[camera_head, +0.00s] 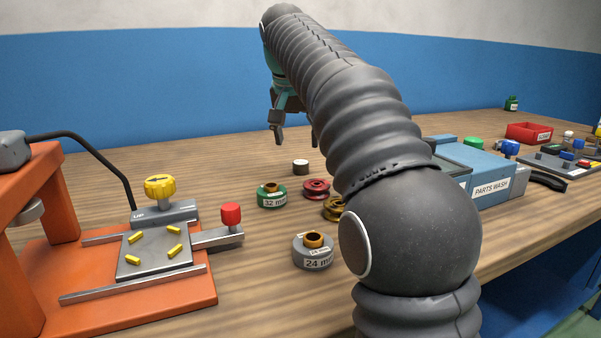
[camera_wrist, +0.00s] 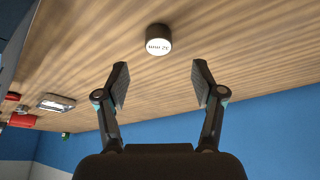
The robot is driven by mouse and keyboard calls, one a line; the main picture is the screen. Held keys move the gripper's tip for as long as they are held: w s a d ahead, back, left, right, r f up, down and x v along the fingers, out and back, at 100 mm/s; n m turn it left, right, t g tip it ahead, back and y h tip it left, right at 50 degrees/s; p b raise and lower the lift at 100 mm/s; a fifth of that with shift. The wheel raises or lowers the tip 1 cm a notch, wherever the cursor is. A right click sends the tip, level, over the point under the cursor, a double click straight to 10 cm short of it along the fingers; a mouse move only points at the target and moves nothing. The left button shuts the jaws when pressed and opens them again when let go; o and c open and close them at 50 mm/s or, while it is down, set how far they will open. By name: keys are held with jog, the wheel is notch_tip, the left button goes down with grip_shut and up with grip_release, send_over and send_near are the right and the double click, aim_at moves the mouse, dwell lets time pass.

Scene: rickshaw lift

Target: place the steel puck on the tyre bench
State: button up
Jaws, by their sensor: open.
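A short dark cylinder with a pale labelled top, apparently the steel puck (camera_head: 301,167), stands alone on the wooden bench top (camera_head: 160,170). In the wrist view the puck (camera_wrist: 158,40) lies just beyond the fingertips, roughly centred between them, with its label too small to read surely. My gripper (camera_head: 296,138) is open and empty, above and behind the puck in the head view; the wrist view shows both fingers (camera_wrist: 160,76) spread and apart from it. My arm hides part of the gripper. Which part is the tyre bench I cannot tell.
Left stands an orange press (camera_head: 130,310) with a grey plate and yellow pins. A green 32 mm ring (camera_head: 271,200), red spool (camera_head: 316,193), brass spool (camera_head: 334,212) and grey 24 mm ring (camera_head: 313,262) stand nearer. A blue parts-wash box (camera_head: 490,180) stands right.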

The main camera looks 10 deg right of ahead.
aim_at(300, 162)
jog(key=shift+b+x, duration=0.8)
jog(key=shift+x, duration=2.8)
jog(key=shift+s+d, duration=0.1)
grip_shut()
